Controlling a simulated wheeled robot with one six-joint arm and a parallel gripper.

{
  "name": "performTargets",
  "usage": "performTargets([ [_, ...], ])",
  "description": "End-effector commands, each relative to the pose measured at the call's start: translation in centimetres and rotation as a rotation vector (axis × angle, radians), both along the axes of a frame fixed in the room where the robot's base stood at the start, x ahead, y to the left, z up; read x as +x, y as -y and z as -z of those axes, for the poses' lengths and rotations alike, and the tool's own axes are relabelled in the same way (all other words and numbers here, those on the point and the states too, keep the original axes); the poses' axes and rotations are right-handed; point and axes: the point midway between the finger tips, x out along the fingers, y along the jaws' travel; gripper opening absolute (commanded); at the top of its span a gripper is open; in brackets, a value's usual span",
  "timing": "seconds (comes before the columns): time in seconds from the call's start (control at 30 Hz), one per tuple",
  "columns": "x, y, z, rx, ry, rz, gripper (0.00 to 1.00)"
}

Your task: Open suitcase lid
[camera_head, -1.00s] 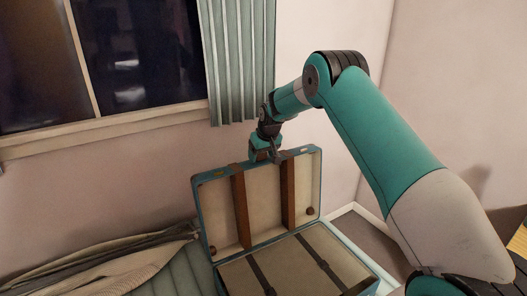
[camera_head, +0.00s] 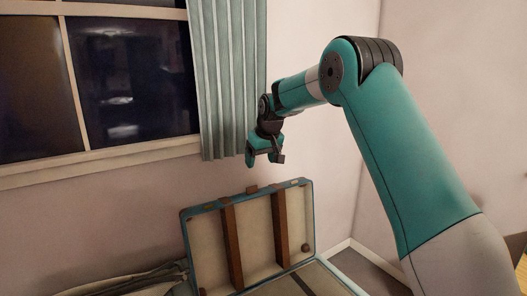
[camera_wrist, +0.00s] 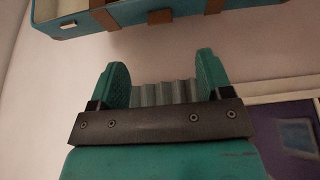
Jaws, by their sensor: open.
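The suitcase lid (camera_head: 250,238) stands raised, about upright, in the head view. It has a blue edge, a cream lining and two brown straps. Part of the suitcase base (camera_head: 310,284) shows below it; the rest is cut off by the frame. My gripper (camera_head: 265,163) is open and empty above the lid's top edge, clear of it. In the wrist view my gripper's teal fingers (camera_wrist: 163,72) are spread apart with nothing between them. The lid's edge with brown straps (camera_wrist: 150,17) shows at the top of that view, apart from the fingers.
A window (camera_head: 120,85) and a grey-green curtain (camera_head: 228,80) are on the wall behind my gripper. Folded cloth (camera_head: 140,282) lies left of the suitcase. The wall right of the lid is bare.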

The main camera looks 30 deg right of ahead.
Motion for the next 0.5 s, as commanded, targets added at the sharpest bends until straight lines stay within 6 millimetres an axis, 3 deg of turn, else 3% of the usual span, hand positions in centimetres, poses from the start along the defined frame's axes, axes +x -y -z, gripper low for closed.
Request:
performTargets([
  [0.2, -1.3, 0.0, -3.3, 0.000, 0.002, 0.000, 0.72],
  [0.5, -1.7, -0.1, -4.3, 0.000, -0.001, 0.000, 0.72],
])
